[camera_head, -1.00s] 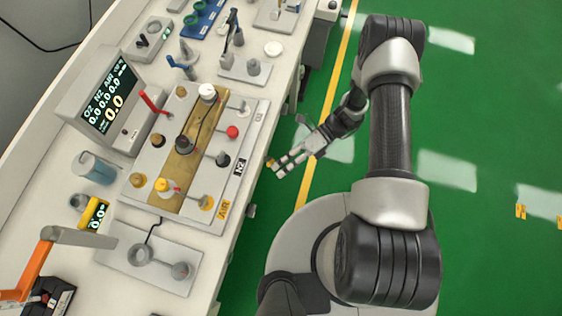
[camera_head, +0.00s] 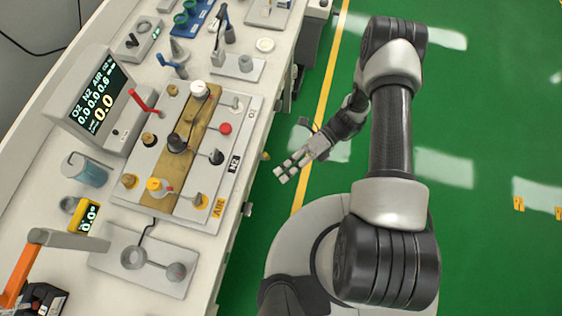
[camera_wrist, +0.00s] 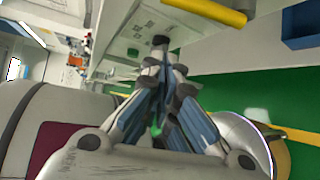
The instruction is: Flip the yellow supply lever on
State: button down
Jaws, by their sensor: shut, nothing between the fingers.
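A yellow bar-shaped handle (camera_wrist: 205,10) crosses the top of the wrist view, close to the cart's side. A small yellow tip (camera_head: 266,156) shows beside the cart's front side in the head view and looks like the same lever. Its full angle cannot be read. My gripper (camera_head: 281,174) is just right of and below that tip, apart from it, over the green floor. It also shows in the wrist view (camera_wrist: 160,45), its fingers together and empty.
The control panel (camera_head: 145,203) carries several knobs and a red lever (camera_head: 145,103). The cart's front edge (camera_head: 236,200) lies left of my gripper. Green floor (camera_head: 470,110) is open to the right.

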jog(key=v, duration=0.9)
jog(key=shift+w+d+f+p, duration=0.25)
jog(key=shift+w+p, duration=0.2)
jog(key=shift+w, duration=0.05)
notch_tip(320, 180, up, 23)
jog(key=w+d+n+t+h, duration=0.25)
jog(key=n+h, duration=0.55)
jog(key=n, duration=0.5)
jog(key=s+r+n+t+h, duration=0.4)
jog(key=s+r+n+t, duration=0.6)
jog(key=s+r+n, duration=0.3)
jog(key=shift+s+r+n+h, duration=0.3)
jog(key=shift+r+n, duration=0.2)
jog(key=shift+n, duration=0.1)
